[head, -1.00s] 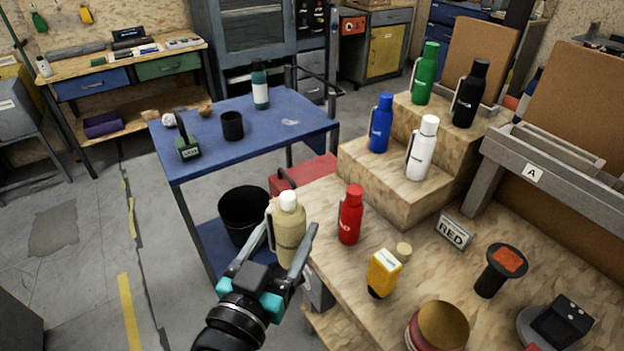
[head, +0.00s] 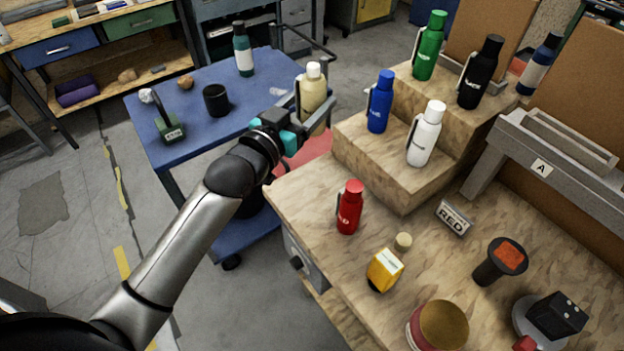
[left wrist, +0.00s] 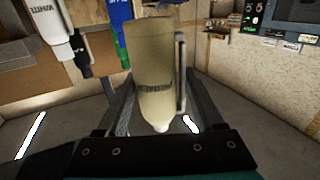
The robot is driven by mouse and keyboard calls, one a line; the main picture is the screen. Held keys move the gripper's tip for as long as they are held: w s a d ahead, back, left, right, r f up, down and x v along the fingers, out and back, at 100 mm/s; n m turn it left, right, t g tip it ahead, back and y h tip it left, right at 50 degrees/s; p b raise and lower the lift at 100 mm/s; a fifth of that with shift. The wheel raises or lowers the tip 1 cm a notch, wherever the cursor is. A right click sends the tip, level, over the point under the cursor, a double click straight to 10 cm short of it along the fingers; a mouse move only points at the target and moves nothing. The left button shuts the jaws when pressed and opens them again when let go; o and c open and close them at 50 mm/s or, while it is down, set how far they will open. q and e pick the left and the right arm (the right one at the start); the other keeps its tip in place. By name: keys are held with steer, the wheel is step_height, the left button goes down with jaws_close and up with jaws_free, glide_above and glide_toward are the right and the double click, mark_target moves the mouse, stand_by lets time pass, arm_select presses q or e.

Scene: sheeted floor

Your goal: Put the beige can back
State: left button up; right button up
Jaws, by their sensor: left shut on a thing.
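The beige can (head: 312,92) is a bottle-shaped can with a white cap and a side handle. My left gripper (head: 302,112) is shut on it and holds it in the air over the right end of the blue cart, left of the wooden steps. In the left wrist view the beige can (left wrist: 153,75) stands between the two fingers (left wrist: 155,105), with its cap toward the wrist and its printed label partly visible. My right gripper is not in view.
A wooden bench (head: 300,200) carries stepped blocks (head: 375,170) with blue (head: 380,102), white (head: 425,135), green (head: 429,45) and black (head: 481,72) bottles. A red bottle (head: 349,207) and a RED sign (head: 453,218) stand in front. The blue cart (head: 190,150) holds a black cup (head: 216,100).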

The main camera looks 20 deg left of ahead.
arm_select(q)
step_height(320, 180, down, 19)
steer(key=b, duration=0.5)
steer(key=shift+r, duration=0.1)
steer(key=shift+f+b, duration=0.2)
steer(key=shift+b, duration=0.15)
steer(key=o, duration=0.8)
steer(key=shift+r, duration=0.1)
